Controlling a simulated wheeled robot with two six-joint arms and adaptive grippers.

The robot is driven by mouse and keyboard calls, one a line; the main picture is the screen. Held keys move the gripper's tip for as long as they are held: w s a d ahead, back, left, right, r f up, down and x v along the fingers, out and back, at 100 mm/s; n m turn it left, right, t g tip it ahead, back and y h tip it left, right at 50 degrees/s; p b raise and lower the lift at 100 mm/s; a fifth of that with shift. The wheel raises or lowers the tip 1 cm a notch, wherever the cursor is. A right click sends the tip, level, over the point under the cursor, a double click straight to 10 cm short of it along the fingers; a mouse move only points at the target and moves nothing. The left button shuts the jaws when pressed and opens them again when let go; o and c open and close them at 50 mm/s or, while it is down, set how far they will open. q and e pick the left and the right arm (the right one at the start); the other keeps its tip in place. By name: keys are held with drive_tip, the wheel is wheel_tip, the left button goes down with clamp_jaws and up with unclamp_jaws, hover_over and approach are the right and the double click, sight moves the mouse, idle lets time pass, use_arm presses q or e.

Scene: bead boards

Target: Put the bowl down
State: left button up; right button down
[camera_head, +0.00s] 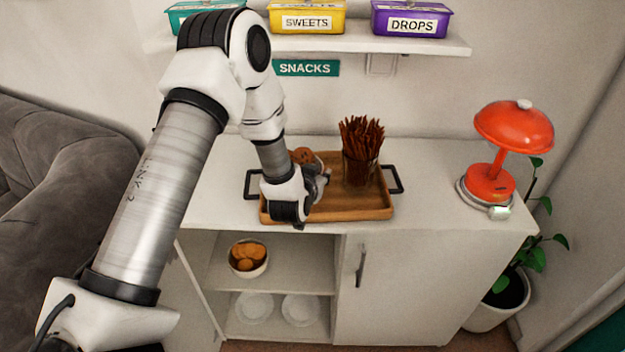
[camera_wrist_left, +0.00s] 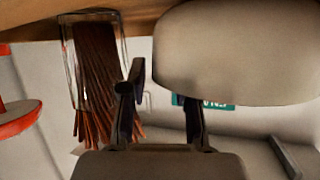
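In the wrist view a large rounded beige bowl (camera_wrist_left: 240,50) fills the upper right beside my left gripper (camera_wrist_left: 160,85). One finger stands just left of the bowl's edge with a thin gap showing. The other finger's tip is hidden behind the bowl wall, so the grip is unclear. In the head view my left gripper (camera_head: 322,183) is over the front left part of the wooden tray (camera_head: 350,213). Brown round cookies (camera_head: 304,156) show behind it; my wrist hides the bowl there. Whether the bowl touches the tray is hidden. My right gripper is out of view.
A glass of pretzel sticks (camera_head: 361,158) stands on the tray, close right of my gripper. A red lamp (camera_head: 508,135) stands at the cabinet's right end. Boxes line the shelf (camera_head: 340,42) above.

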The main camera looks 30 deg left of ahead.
use_arm(q)
drive_tip(key=b+v, duration=0.2)
drive_tip(key=v, duration=0.9)
drive_tip(key=s+d+f+m+g+h, duration=0.1)
drive_tip(key=s+d+f+g+h, duration=0.2)
drive_tip(key=s+f, duration=0.5)
drive_tip(key=s+d+f+g, duration=0.3)
drive_tip(key=s+f+g, duration=0.1)
drive_tip(key=f, duration=0.8)
drive_tip(key=s+d+f+g, duration=0.1)
drive_tip(key=s+f+g, duration=0.2)
drive_tip(key=s, duration=0.4)
drive_tip(key=s+d+f+g+h, duration=0.1)
drive_tip(key=s+f+g, duration=0.2)
drive_tip(key=s+f, duration=0.2)
drive_tip(key=s, duration=0.3)
drive_tip(key=shift+d+f+m, duration=0.2)
drive_tip(key=shift+d+m, duration=0.2)
drive_tip(key=shift+w, duration=0.1)
